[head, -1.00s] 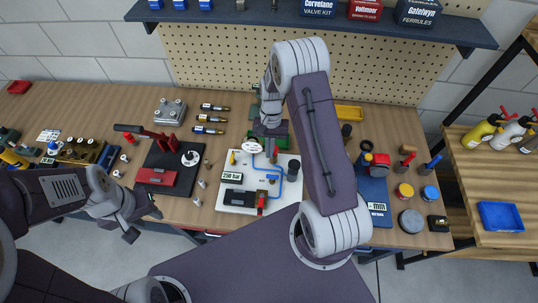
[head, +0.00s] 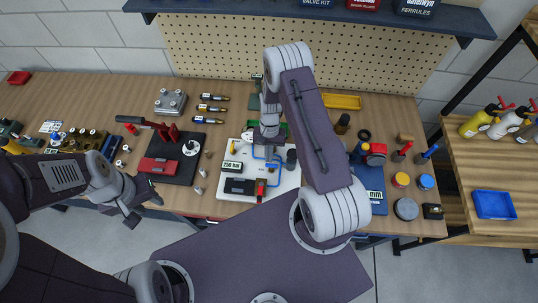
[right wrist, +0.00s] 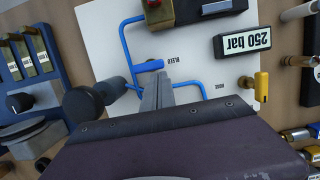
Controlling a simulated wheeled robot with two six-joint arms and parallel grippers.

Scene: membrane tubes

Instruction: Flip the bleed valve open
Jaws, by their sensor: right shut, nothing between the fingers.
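The white panel (head: 285,184) carries blue tubing and lies on the bench. In the right wrist view the panel (right wrist: 95,40) shows a printed BLEED label, with a short blue lever-like piece (right wrist: 148,66) beside it, apparently the bleed valve's handle. My right gripper (right wrist: 157,80) is shut and empty, its tips close to that blue piece; I cannot tell whether they touch. In the head view the right gripper (head: 270,158) is over the panel and hides part of it. My left gripper (head: 145,205) is open and empty in front of the bench edge, left of the panel.
A 250 bar display (right wrist: 242,42), a yellow knob (right wrist: 261,87) and a dark round knob (right wrist: 84,103) are close to my right gripper.

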